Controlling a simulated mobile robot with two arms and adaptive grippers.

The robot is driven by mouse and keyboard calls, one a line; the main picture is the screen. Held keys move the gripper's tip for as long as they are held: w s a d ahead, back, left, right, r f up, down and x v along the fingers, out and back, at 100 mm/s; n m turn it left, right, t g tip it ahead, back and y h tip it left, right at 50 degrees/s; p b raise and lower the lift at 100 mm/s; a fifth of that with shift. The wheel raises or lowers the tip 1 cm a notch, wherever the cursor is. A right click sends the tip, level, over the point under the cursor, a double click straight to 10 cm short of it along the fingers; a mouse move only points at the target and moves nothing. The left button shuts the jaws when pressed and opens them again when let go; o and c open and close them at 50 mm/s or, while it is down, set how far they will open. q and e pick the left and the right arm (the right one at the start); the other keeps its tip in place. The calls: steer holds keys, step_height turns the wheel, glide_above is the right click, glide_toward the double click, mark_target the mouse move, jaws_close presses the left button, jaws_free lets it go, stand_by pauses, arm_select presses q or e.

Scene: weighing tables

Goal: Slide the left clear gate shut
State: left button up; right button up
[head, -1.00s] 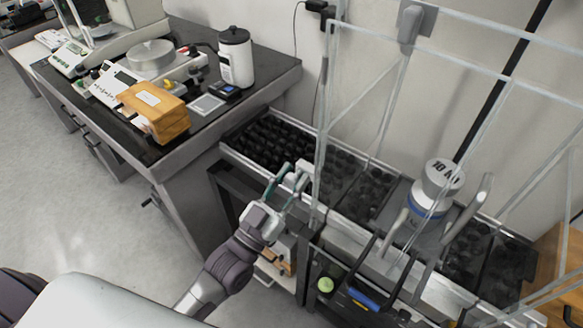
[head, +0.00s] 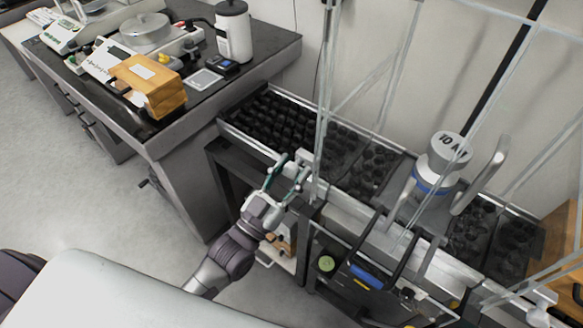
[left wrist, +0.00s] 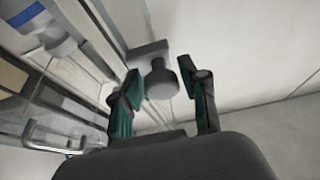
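The left clear gate (head: 322,110) is a transparent panel with a pale frame, standing at the left end of the clear enclosure in the head view. A pale handle block (head: 305,157) sits at its left edge, low down. My left gripper (head: 292,166) is at that handle, with its two greenish fingers apart. In the left wrist view a grey round knob (left wrist: 160,82) on a flat plate shows between the open fingers. A gap remains on the right finger's side; contact on the left side is unclear. My right gripper is out of view.
A canister with a blue band (head: 443,165) stands inside the enclosure, between trays of dark round pieces (head: 275,125). A dark table (head: 262,62) with scales and an orange-brown box (head: 148,84) is at left. Free floor (head: 70,190) lies at lower left.

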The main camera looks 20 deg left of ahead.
arm_select(q)
steer(key=shift+r, duration=0.1)
steer(key=v, duration=1.2)
steer(key=s+a+f+g+y+p, duration=0.1)
steer(key=f+g+y, duration=0.15)
steer(key=f, duration=0.75)
steer(key=s+a+f+n+g+y+p, duration=0.15)
steer(key=f+g, duration=0.25)
steer(key=f, duration=0.6)
steer(key=s+a+f+m+g+y+p, duration=0.1)
steer(key=a+f+g, duration=0.15)
steer(key=f, duration=0.75)
steer(key=s+f+g+y+p, duration=0.1)
steer(key=s+f+g, duration=0.4)
steer(key=s+f, duration=0.3)
steer(key=s+a+f+n+g+y, duration=0.1)
steer(key=s+f+g, duration=0.5)
steer(key=s, duration=1)
step_height(320, 180, down, 3)
steer(key=shift+a+f+y+p, duration=0.1)
steer(key=shift+a+y+p, duration=0.2)
steer(key=shift+p, duration=0.05)
